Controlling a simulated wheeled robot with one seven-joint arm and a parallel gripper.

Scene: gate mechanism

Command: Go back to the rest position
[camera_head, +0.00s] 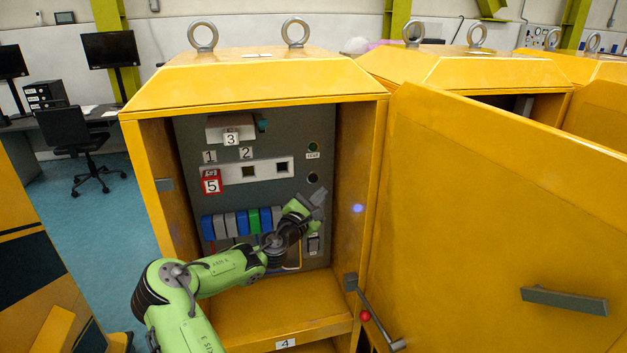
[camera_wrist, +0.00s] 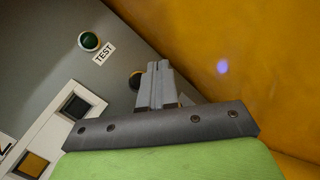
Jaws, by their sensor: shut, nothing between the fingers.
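My green arm reaches into the open yellow cabinet (camera_head: 255,92) in the head view. My gripper (camera_head: 319,197) is in front of the right part of the grey panel (camera_head: 310,120), just below a dark round fitting (camera_head: 313,178). In the wrist view my gripper (camera_wrist: 158,68) has its two grey fingers together with nothing between them. The dark round fitting (camera_wrist: 135,80) shows beside the fingers and is partly hidden by them. I cannot tell whether they touch. The green button (camera_wrist: 89,41) labelled TEST is up and to the left.
The cabinet's right inner wall (camera_head: 354,190) is close to my gripper. The open door (camera_head: 500,210) fills the right side. A lever with a red ball (camera_head: 365,315) is at the lower right. A red block labelled 5 (camera_head: 211,182) and several coloured breakers (camera_head: 242,222) are on the panel.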

